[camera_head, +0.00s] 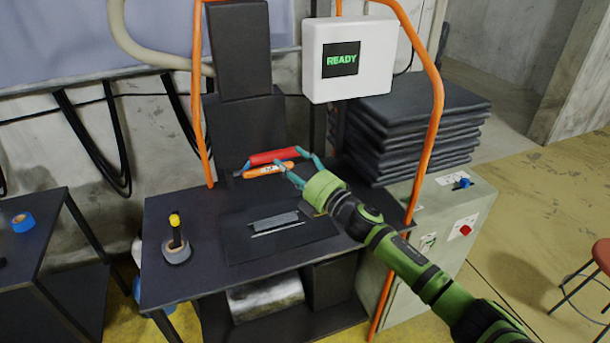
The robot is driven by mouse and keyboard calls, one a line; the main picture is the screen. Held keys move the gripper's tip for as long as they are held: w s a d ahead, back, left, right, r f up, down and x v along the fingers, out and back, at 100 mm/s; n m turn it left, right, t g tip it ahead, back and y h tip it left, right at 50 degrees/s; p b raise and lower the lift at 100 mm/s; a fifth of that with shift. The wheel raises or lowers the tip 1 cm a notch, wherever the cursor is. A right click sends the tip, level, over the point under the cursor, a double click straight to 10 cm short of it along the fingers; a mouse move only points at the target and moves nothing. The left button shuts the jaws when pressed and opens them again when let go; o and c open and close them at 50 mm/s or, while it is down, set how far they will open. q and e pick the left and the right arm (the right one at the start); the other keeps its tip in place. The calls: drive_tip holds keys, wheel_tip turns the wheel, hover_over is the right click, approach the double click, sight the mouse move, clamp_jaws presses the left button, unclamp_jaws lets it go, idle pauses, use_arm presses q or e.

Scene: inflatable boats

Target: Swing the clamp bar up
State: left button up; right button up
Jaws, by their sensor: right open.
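A red bar (274,156) and an orange bar with small markings (268,170) lie low at the back of the dark workbench (165,222), in front of the dark upright press column. They look like the clamp bar parts; which one is the clamp bar I cannot tell. My right gripper (292,160), with teal fingers on a green arm, reaches in from the lower right. Its fingers are open at the right end of these bars. Whether they touch the bars I cannot tell. My left gripper is out of view.
A flat dark plate with a grey strip (274,223) lies mid-bench. An orange frame (436,110) rises at the right, beside a white READY box (375,82) and stacked dark sheets (425,125).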

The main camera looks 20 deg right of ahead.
drive_tip(key=shift+v, duration=2.4)
